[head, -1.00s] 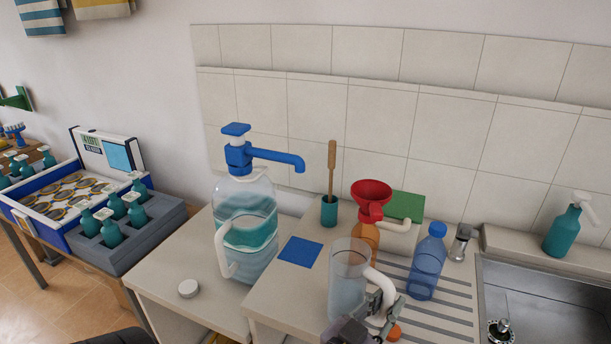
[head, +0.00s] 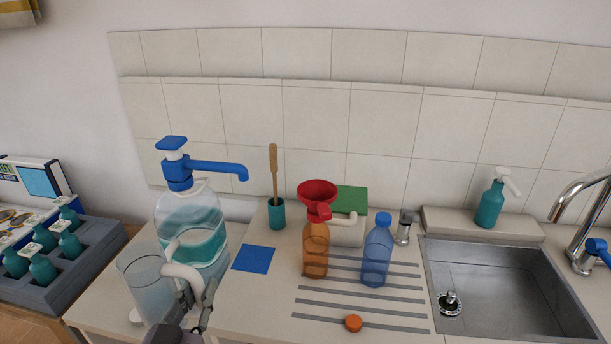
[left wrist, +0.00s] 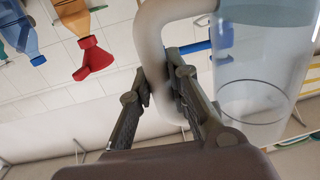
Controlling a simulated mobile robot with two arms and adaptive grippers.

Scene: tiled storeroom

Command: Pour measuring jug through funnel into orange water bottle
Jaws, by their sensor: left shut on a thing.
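The clear measuring jug (head: 143,290) is in the lower left of the head view, in front of the big water dispenser. My left gripper (head: 194,298) is shut on its white handle. The left wrist view also shows the jug (left wrist: 262,75), with the fingers (left wrist: 162,85) on both sides of the handle. I cannot tell the liquid level clearly. The orange water bottle (head: 316,255) stands upright on the ribbed drainboard, to the right of the jug. The red funnel (head: 318,190) sits at its mouth. My right gripper is not in view.
A blue bottle (head: 377,255) stands close right of the orange one. An orange cap (head: 353,323) lies in front. The dispenser (head: 192,222) with its blue spout, a teal brush cup (head: 277,214) and a blue mat (head: 254,259) are left. The sink (head: 500,275) is right.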

